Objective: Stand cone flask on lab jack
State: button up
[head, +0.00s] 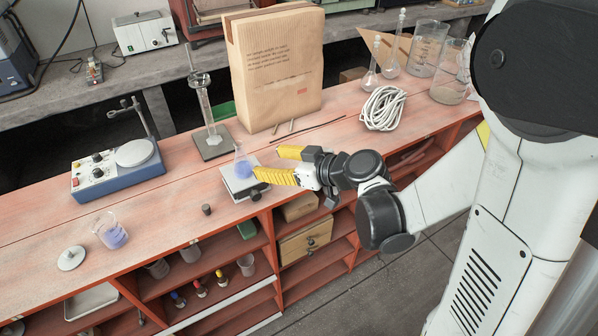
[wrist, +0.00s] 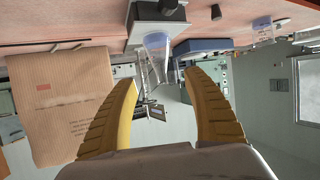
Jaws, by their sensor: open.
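The cone flask (head: 243,168), clear with blue liquid, stands upright on the pale top plate of the lab jack (head: 232,186) near the bench's front edge. In the wrist view, which is upside down, the flask (wrist: 157,43) has its base against the plate of the lab jack (wrist: 136,28). My gripper (head: 266,162) is open, with its yellow fingers just right of the flask in the head view. In the wrist view the flask is beyond the gap between the fingertips (wrist: 157,78), and I see no finger touching it.
A paper bag (head: 275,75) and a stand with a glass cylinder (head: 206,110) are behind the jack. A blue stirrer (head: 117,170) and a beaker with blue liquid (head: 110,230) are left. A small dark stopper (head: 207,209) lies left of the jack. A white cable coil (head: 383,108) is right.

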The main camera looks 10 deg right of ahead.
jog(key=s+d+r+m+g+h, duration=0.1)
jog(key=s+d+m+h, duration=0.3)
jog(key=s, duration=0.5)
jog(key=s+d+r+m+g+h, duration=0.2)
jog(key=s+d+r+m+h, duration=0.1)
jog(key=s+d, duration=0.4)
jog(key=s+m+h, duration=0.1)
jog(key=s, duration=0.1)
jog(key=shift+s+h, duration=0.4)
